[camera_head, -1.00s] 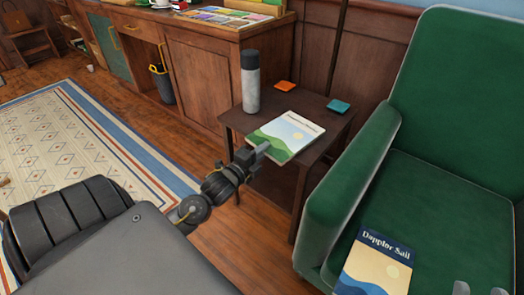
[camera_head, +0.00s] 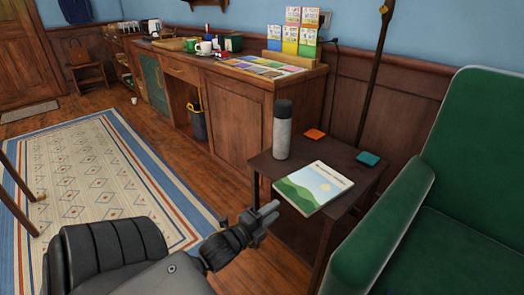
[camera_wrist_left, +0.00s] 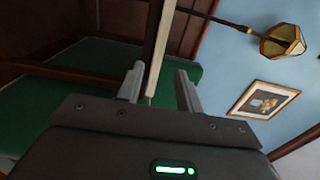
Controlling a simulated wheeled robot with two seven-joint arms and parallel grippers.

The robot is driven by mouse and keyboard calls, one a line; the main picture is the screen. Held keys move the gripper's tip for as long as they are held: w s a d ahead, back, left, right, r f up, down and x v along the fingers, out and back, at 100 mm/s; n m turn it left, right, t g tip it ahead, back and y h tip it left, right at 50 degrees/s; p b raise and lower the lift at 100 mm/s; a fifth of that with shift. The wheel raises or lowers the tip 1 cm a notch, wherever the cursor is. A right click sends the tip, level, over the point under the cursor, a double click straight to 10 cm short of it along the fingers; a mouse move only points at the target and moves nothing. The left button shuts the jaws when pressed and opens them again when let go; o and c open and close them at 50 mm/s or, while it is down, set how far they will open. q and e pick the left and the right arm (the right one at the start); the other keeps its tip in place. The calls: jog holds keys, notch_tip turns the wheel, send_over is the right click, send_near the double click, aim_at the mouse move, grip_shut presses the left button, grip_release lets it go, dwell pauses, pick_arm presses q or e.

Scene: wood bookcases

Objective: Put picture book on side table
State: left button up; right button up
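The picture book (camera_head: 314,187), with green hills and a pale sky on its cover, lies flat on the dark brown side table (camera_head: 350,190). Its near left side is at the table's front edge and seems to overhang a little. My left gripper (camera_head: 274,212) is just off that edge. In the left wrist view its two fingers (camera_wrist_left: 160,88) are apart. A pale edge, probably the book's (camera_wrist_left: 158,55), runs between them, with a gap on the right finger's side. My right gripper is out of view.
A grey bottle (camera_head: 283,130), an orange coaster (camera_head: 314,134) and a teal coaster (camera_head: 368,158) stand on the table. A green armchair (camera_head: 470,180) is close on the right. A wooden cabinet (camera_head: 240,125) is behind.

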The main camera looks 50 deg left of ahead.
pick_arm(q)
jog(key=shift+s, duration=2.05)
jog(key=shift+d, duration=0.1)
